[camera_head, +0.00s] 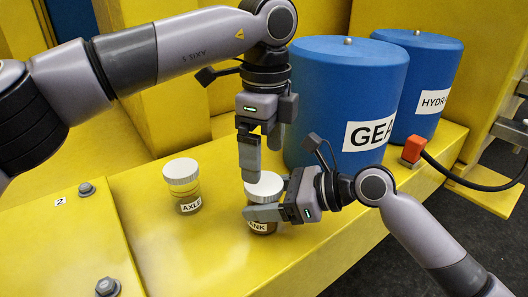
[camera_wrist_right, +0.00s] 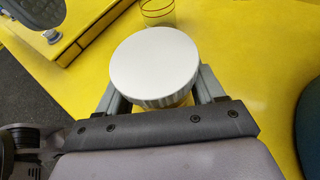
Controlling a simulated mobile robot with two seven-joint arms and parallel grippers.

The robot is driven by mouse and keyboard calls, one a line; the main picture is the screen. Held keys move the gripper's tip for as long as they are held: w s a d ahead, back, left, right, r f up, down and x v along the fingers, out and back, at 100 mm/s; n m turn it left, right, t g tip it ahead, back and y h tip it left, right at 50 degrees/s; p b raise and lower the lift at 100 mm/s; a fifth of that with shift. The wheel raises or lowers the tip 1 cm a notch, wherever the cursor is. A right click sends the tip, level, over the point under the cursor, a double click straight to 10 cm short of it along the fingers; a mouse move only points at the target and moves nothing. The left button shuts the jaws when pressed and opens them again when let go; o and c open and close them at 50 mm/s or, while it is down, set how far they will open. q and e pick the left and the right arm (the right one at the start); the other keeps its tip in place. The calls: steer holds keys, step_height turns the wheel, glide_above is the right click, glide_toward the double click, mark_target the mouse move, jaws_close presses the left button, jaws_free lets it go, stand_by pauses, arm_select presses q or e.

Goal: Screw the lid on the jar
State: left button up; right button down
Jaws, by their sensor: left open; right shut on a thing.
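A small jar (camera_head: 262,228) with a partly hidden label reading "ANK" stands on the yellow surface. Its white ribbed lid (camera_head: 264,186) sits on top; the lid also shows in the right wrist view (camera_wrist_right: 155,60), looking level. I cannot tell how tight it is. My right gripper (camera_head: 268,208) is shut on the jar, its fingers on either side just below the lid. My left gripper (camera_head: 261,165) is open, pointing down, directly above the lid with its fingertips close to it. I cannot tell whether they touch the lid.
A second jar (camera_head: 187,199) with a white lid and an "AXLE" label stands to the left. Two blue cylinders (camera_head: 335,95) (camera_head: 436,75) stand behind. A red connector with a cable (camera_head: 413,150) lies at the right. Bolts (camera_head: 107,286) stick up at the front left.

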mark_target(263, 182)
arm_select(q)
steer(key=shift+r+n, duration=1.4)
steer(key=shift+r, duration=0.15)
steer(key=shift+f, duration=4.05)
steer(key=shift+c, duration=0.3)
steer(key=c, duration=1)
steer(key=shift+c, duration=0.2)
steer(key=m, duration=0.3)
